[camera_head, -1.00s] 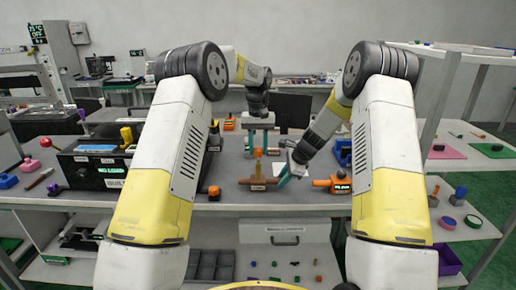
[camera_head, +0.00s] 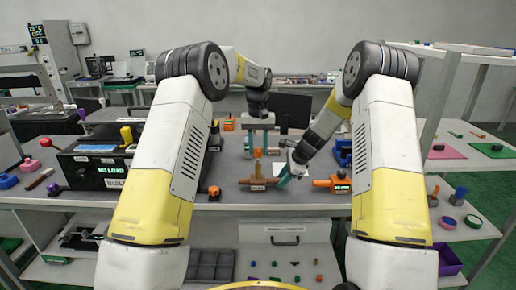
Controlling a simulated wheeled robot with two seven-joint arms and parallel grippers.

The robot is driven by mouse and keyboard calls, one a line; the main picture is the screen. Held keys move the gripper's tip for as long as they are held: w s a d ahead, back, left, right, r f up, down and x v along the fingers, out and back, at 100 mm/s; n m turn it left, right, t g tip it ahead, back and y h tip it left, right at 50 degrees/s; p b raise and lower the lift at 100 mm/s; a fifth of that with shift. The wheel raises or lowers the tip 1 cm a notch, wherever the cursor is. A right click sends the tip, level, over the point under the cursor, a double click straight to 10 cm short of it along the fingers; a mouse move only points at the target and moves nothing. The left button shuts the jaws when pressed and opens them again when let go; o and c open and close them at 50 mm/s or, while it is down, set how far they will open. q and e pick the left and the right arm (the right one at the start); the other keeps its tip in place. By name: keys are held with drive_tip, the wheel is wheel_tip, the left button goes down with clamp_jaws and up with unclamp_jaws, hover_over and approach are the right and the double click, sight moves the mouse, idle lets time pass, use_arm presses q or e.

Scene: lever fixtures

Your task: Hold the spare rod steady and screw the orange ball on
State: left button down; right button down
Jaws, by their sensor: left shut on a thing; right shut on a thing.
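My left gripper (camera_head: 258,151) points down over the bench middle and is shut on a small orange-brown piece between its teal fingers. I cannot tell whether this is the orange ball. Below it a brown upright stem (camera_head: 257,169) rises from a brown horizontal bar (camera_head: 262,181) with a pale label. My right gripper (camera_head: 284,179) reaches in low and tilted from the right, its teal fingertips at the bar's right end. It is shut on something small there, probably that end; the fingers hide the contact. I cannot make out the spare rod separately with certainty.
A black box (camera_head: 92,170) with a lit "NO LOAD" display, a yellow lever and a red-ball lever stands left. An orange fixture (camera_head: 333,184) sits right of my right gripper. A small orange-topped piece (camera_head: 214,192) is near the front edge. The bench between is mostly clear.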

sight(258, 148)
use_arm(q)
drive_tip(key=shift+f, duration=1.1)
drive_tip(key=c, duration=0.9)
unclamp_jaws()
drive_tip(key=shift+r, duration=0.1)
wheel_tip(258, 148, up, 12)
drive_tip(key=shift+f, duration=0.1)
